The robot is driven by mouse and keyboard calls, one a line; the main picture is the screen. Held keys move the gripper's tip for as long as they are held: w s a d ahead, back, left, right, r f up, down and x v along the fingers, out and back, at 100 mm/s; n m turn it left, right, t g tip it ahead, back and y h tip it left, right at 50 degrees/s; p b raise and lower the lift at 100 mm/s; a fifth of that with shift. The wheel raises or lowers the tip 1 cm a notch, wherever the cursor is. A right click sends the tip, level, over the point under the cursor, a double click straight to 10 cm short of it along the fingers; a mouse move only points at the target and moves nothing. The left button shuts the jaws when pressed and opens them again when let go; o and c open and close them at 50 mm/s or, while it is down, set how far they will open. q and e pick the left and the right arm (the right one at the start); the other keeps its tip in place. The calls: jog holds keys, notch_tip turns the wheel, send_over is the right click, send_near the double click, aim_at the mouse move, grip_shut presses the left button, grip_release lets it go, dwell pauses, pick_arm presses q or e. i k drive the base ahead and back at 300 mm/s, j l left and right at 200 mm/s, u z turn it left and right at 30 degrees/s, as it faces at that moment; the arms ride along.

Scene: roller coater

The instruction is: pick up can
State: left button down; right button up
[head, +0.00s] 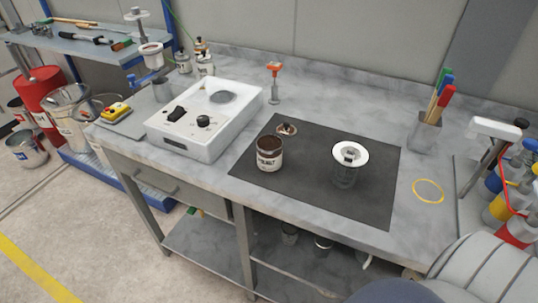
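An open can (269,161) with a pale label and dark lettering stands upright on the black mat (310,190). Its top shows a dark brown inside. A small round lid-like piece (287,129) lies just behind it on the mat. Neither of my grippers is in view, and nothing is seen touching the can. A grey rounded part at the bottom right is my own body.
A white device (225,138) with a knob stands left of the mat. An orange-topped stand (274,88) is behind it. A pot of coloured-handled tools (424,134) and a yellow ring (428,190) are to the right. Bottles crowd the right edge. The mat's front is clear.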

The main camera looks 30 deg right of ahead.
aim_at(269, 147)
jog(key=z, duration=1.55)
jog(key=k+j+z, duration=0.25)
jog(key=k+j, duration=0.4)
jog(key=j, duration=0.1)
